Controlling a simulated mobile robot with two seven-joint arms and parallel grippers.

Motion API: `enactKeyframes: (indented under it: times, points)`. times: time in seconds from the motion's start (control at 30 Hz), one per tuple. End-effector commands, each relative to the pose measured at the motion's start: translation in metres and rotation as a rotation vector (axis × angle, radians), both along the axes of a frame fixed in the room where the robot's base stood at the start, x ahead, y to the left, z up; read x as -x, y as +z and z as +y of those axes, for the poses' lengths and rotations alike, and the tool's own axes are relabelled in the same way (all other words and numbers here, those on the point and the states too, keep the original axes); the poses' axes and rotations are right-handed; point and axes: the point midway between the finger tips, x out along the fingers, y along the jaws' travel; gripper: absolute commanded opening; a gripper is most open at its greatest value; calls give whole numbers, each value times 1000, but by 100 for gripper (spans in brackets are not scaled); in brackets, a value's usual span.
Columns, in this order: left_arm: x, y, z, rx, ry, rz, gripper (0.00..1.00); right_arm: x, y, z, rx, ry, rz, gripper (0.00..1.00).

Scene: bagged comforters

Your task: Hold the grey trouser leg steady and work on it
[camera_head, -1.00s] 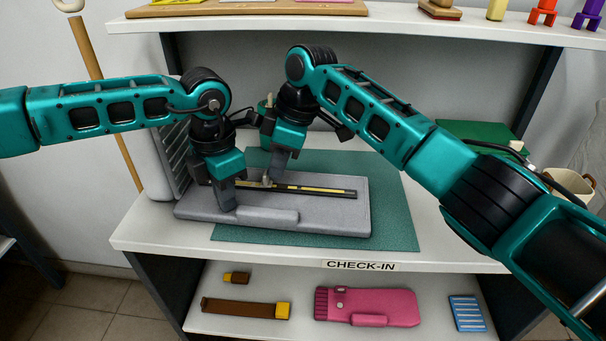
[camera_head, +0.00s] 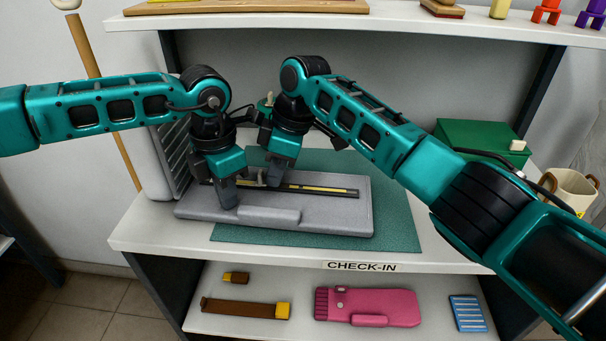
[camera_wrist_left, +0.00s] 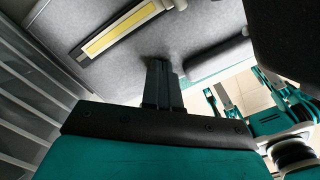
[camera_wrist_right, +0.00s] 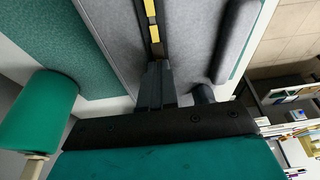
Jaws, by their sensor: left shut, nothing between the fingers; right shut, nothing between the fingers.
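The grey trouser leg (camera_head: 335,215) lies flat on a green mat on the white counter, with a padded grey roll along its front edge. A dark strip with a yellow band (camera_head: 320,189) runs along its top; it also shows in the left wrist view (camera_wrist_left: 110,38) and the right wrist view (camera_wrist_right: 150,15). I cannot tell how firmly either touches.
The green mat (camera_head: 400,225) shows around the grey piece. A grey slatted unit (camera_head: 170,160) stands close on the left. The lower shelf holds a pink piece (camera_head: 375,307).

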Motion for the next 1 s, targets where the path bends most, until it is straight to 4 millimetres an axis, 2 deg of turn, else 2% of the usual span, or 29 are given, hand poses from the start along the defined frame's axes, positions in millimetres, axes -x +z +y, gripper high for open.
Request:
enactKeyframes:
  times: [0.03,0.63,0.77,1.0]
  points:
    - [7,-6,-7,-1,-30,16,0,4,7,10,-20,22,-10,0]
    - [8,-7,-6,-7,-30,23,0,3,64,10,-26,19,-14,0]
    - [8,-7,-5,-7,-29,23,0,3,70,9,-24,18,-13,0]
    - [7,-7,-5,-6,-25,22,0,2,67,6,-16,13,-8,0]
